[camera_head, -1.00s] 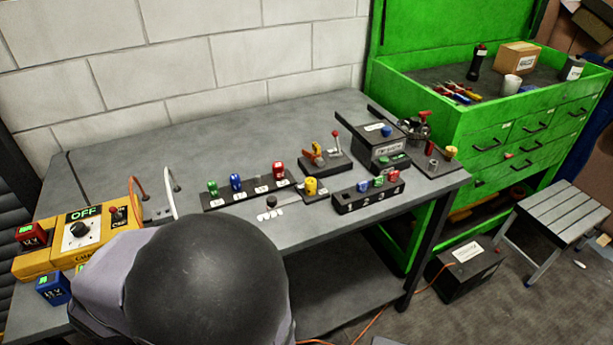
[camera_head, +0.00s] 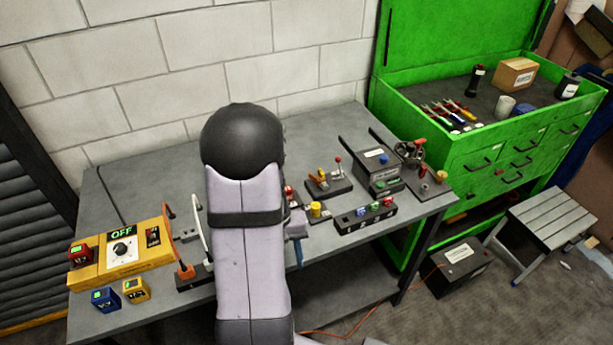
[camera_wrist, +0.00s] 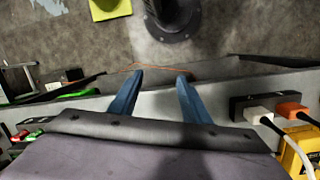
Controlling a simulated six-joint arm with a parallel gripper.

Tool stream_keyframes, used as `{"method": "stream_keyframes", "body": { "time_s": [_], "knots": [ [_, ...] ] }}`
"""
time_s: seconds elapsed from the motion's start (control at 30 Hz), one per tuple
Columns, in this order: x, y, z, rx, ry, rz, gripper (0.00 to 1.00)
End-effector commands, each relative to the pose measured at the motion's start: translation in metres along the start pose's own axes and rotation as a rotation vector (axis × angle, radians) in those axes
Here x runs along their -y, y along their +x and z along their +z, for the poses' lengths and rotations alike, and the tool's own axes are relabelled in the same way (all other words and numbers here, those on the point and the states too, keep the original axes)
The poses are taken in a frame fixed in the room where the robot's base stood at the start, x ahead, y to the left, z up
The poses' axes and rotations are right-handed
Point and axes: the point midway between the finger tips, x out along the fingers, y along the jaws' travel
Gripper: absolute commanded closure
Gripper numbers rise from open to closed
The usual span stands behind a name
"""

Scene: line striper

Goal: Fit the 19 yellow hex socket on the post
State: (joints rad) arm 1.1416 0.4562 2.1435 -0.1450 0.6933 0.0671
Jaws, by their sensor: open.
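A yellow piece (camera_head: 316,210), which looks like the yellow socket, stands on a small dark base on the bench, just right of my arm in the head view. Its number is too small to read. I cannot tell which part is the post. My gripper (camera_wrist: 155,77) is open and empty in the wrist view, its two blue fingers apart over the bench's front edge. In the head view my arm hides most of the gripper; a blue finger (camera_head: 299,252) shows left of and below the yellow piece. The rack of coloured sockets is mostly hidden behind my arm.
Right of the yellow piece stand a numbered black block (camera_head: 366,216), a lever fixture (camera_head: 328,184) and a grey box (camera_head: 377,165). A yellow power unit (camera_head: 135,250) and a cabled strip (camera_head: 190,278) are at left. The back left of the bench is clear.

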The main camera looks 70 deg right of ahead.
Motion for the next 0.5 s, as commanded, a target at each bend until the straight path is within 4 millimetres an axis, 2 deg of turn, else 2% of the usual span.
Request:
{"method": "stream_keyframes", "body": {
  "time_s": [0.03, 0.1, 0.23, 0.33, 0.4, 0.5],
  "knots": [
    [-0.016, -0.008, -0.015, -0.02, 0.049, 0.01, 0.57],
    [-0.032, -0.011, -0.04, -0.061, 0.111, 0.029, 0.57],
    [-0.05, -0.025, -0.093, -0.174, 0.223, 0.065, 0.57],
    [-0.063, -0.052, -0.132, -0.287, 0.336, 0.08, 0.57],
    [-0.071, -0.069, -0.154, -0.358, 0.431, 0.078, 0.57],
    [-0.077, -0.079, -0.166, -0.41, 0.566, 0.063, 0.57]
  ]
}}
